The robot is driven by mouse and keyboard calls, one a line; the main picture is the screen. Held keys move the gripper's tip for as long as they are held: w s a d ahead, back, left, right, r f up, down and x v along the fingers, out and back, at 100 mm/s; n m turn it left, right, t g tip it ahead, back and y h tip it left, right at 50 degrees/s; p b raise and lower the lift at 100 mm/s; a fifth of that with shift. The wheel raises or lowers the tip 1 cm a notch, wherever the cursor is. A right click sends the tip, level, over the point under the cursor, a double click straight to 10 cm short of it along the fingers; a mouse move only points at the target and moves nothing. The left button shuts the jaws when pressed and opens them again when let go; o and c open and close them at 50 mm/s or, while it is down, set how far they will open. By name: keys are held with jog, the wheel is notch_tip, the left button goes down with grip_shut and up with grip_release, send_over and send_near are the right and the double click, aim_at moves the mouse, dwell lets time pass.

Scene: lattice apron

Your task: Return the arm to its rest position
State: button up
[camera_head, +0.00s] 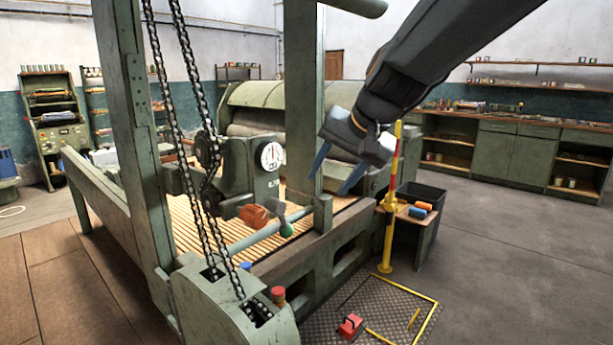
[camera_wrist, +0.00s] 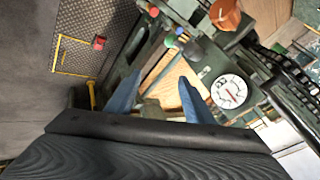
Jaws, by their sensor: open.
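My arm reaches in from the upper right in the head view. My gripper (camera_head: 335,180) is open, with its two blue fingers apart and nothing between them. It hangs in front of the green machine's roller housing, to the right of a round white dial (camera_head: 271,156). In the wrist view the gripper (camera_wrist: 157,92) also shows open and empty, over the machine frame. The dial (camera_wrist: 229,91) is to the right of the fingers there. I cannot tell the exact gap between the fingers and the machine.
A yellow post (camera_head: 391,205) stands close to the right of my gripper. A small table (camera_head: 428,228) with orange and blue items is beside it. An upright green column (camera_head: 303,95) and hanging chains (camera_head: 180,90) stand left. A red object (camera_head: 350,326) lies on the floor plate. Open floor lies right.

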jog(key=s+d+f+n+g+h, duration=0.1)
jog(key=s+d+f+g, duration=0.1)
jog(key=s+d+f, duration=0.2)
jog(key=s+d+f+n+g+h, duration=0.1)
jog(key=s+d+f, duration=0.4)
jog(key=s+f, duration=0.6)
jog(key=s+d+f+n+g+h, duration=0.1)
jog(key=s+d+f+g+h, duration=0.1)
jog(key=s+d+f, duration=0.3)
notch_tip(320, 180, down, 4)
jog(key=shift+s+r+g, duration=0.1)
jog(key=shift+s+g, duration=0.5)
jog(key=shift+s, duration=0.55)
jog(key=shift+d, duration=0.1)
